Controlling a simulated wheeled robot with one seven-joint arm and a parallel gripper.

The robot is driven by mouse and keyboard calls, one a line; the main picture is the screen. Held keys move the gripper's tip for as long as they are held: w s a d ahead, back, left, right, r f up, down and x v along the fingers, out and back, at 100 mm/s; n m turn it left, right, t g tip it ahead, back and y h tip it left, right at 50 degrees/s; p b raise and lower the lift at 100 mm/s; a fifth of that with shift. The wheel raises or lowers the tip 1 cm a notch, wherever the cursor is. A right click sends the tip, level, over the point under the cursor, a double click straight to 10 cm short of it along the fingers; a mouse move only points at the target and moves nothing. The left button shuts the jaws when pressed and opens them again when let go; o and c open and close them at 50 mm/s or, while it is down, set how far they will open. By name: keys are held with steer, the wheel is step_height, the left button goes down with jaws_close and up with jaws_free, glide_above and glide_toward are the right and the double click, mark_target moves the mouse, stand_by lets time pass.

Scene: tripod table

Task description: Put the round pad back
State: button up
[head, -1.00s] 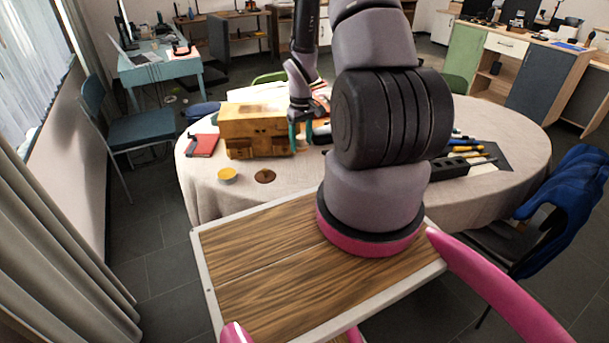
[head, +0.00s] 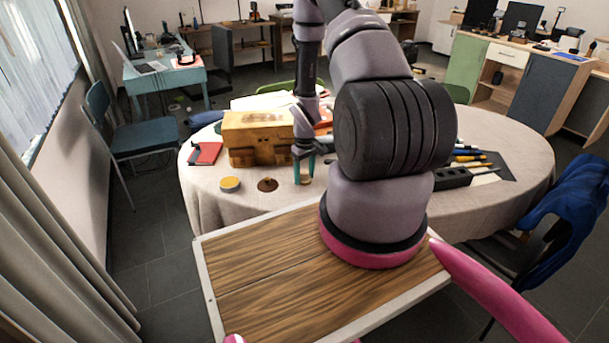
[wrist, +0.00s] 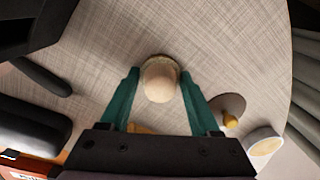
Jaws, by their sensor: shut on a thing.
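My gripper (head: 304,180) points down at the table's near edge. In the wrist view its teal fingers (wrist: 160,78) are shut on a pale, round-topped piece (wrist: 160,84) with a flat round rim beneath, which looks like the round pad. In the head view only a small tan bit of it (head: 306,182) shows between the fingertips, at or just above the cloth; I cannot tell which. A brown disc (head: 267,184) with a small yellowish knob lies to its left. Further left is a round tin with a yellow top (head: 229,184).
A wooden box (head: 255,140) stands behind the tin and disc. A red notebook (head: 205,153) lies left of it. A black block (head: 453,177) and several tools lie on the right. Cloth around the gripper is bare on the near side.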

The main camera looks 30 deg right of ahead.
steer(key=shift+f, duration=0.15)
steer(key=o, duration=1.3)
step_height(320, 180, up, 12)
step_height(320, 180, up, 16)
steer(key=f+m+t, duration=0.1)
steer(key=m+t, duration=0.1)
glide_above(305, 170)
steer(key=a, duration=0.2)
steer(key=s+a+r+m+t, duration=0.1)
steer(key=s+a+r, duration=0.1)
steer(key=r, duration=0.4)
steer(key=s+a+r, duration=0.1)
steer(key=a+r, duration=0.1)
steer(key=r, duration=0.5)
steer(key=s+a+r+m+t+y, duration=0.1)
steer(key=s+a+r+t, duration=0.1)
steer(key=s+a+r, duration=0.2)
steer(key=s+a+r+m+t, duration=0.2)
steer(key=s+a+r, duration=0.1)
steer(key=s+r, duration=0.8)
steer(key=shift+s+a+r+y, duration=0.3)
steer(key=shift+s+a+y, duration=0.1)
steer(key=shift+s, duration=0.6)
steer(key=shift+d, duration=0.1)
